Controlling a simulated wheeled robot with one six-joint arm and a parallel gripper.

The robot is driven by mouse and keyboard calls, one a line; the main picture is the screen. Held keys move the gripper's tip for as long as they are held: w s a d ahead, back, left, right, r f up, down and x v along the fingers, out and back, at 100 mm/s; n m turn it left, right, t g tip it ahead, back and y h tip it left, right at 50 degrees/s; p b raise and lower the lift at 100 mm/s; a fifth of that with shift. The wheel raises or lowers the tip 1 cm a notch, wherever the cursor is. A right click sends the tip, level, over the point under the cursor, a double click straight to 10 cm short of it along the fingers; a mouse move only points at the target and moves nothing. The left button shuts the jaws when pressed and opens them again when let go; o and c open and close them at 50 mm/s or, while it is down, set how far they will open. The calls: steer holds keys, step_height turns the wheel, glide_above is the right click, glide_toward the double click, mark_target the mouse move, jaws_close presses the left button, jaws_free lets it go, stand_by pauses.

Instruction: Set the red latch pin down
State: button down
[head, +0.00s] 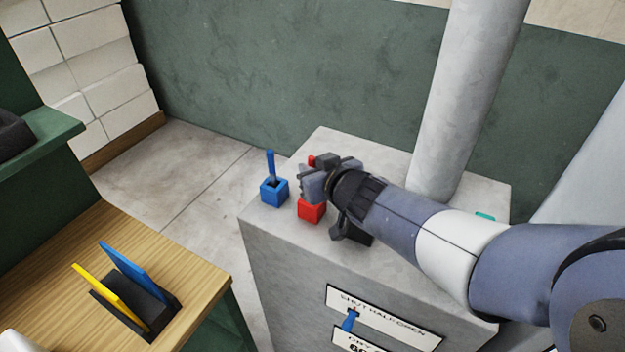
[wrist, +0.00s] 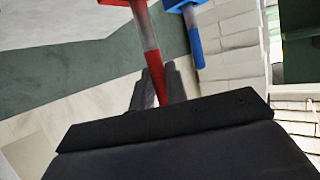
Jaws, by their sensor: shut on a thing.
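The red latch pin (wrist: 160,88) has a red upper part and a grey shaft. My gripper (head: 316,182) is shut on its red part, and the fingers (wrist: 157,85) show on both sides of it in the wrist view. In the head view only a red tip (head: 311,160) shows above the gripper. A red block (head: 311,211) sits on the grey cabinet top just below the gripper. In the wrist view the grey shaft points at this red block (wrist: 122,2); I cannot tell whether its end is inside.
A blue block (head: 273,193) with an upright blue pin (head: 270,164) stands close left of the red block. The grey cabinet (head: 290,255) has a blue lever (head: 349,320) on its front. A thick grey column (head: 465,95) rises behind my arm. A wooden bench (head: 190,250) is at left.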

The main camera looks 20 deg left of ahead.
steer(key=shift+f, duration=0.8)
steer(key=shift+f+b, duration=0.1)
steer(key=shift+b, duration=0.2)
steer(key=c, duration=1.4)
jaws_free()
steer(key=shift+r, duration=0.2)
steer(key=p+v, duration=0.4)
steer(key=v, duration=0.8)
steer(key=shift+f, duration=0.15)
